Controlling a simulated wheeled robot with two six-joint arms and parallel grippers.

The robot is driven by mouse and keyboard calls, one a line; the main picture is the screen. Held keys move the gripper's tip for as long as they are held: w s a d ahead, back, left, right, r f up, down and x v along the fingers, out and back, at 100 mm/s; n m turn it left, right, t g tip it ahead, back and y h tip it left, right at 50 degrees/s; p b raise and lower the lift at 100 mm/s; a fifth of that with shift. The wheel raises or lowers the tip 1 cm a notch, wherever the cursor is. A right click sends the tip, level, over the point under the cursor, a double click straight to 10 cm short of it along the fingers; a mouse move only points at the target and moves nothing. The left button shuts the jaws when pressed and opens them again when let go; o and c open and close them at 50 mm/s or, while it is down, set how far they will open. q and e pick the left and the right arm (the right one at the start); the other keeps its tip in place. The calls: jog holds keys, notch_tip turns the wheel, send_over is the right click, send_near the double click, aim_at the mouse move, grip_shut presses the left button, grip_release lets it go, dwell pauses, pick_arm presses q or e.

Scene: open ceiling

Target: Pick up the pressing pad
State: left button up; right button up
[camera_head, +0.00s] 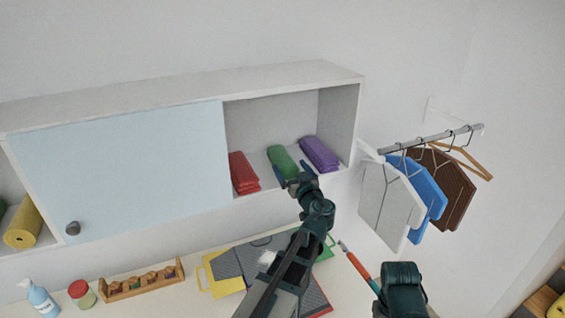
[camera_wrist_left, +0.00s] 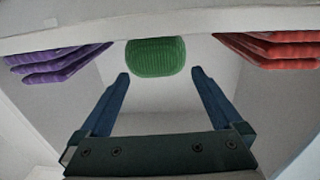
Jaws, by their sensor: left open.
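A green ribbed, rounded bundle (camera_head: 281,158), which may be the pressing pad, lies in the open right compartment of the wall shelf (camera_head: 290,74). It also shows in the left wrist view (camera_wrist_left: 155,58). My left gripper (camera_head: 292,171) is open at the front of this compartment. In the left wrist view, its two blue fingers point at the green bundle, one towards each side of it, with nothing held between them. The near end of the bundle is partly behind the gripper in the head view. My right gripper is not visible; only a dark part of my right arm shows at the lower right.
Red folded cloths (camera_head: 242,172) and a purple bundle (camera_head: 319,153) flank the green one closely. A pale blue sliding door (camera_head: 125,170) covers the shelf's middle. Hangers with boards (camera_head: 390,200) hang at right.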

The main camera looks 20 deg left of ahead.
aim_at(286, 160)
pick_arm(q)
jog(key=shift+w+a, duration=0.2)
jog(key=x, duration=0.5)
jog(key=shift+w+f, duration=0.15)
jog(key=shift+w, duration=0.05)
jog(key=shift+s+d, duration=0.1)
jog(key=c, duration=1.4)
jog(key=shift+c, duration=0.2)
jog(key=shift+s+d+r+p, duration=0.15)
jog(key=shift+r+p, duration=0.45)
jog(key=shift+r, duration=0.2)
notch_tip(286, 160, up, 6)
jog(key=p, duration=0.5)
jog(key=shift+f+p, duration=0.15)
jog(key=shift+p, duration=0.25)
jog(key=w+d+v, duration=0.1)
jog(key=v, duration=1.8)
jog(key=shift+s+d, duration=0.15)
jog(key=shift+d, duration=0.1)
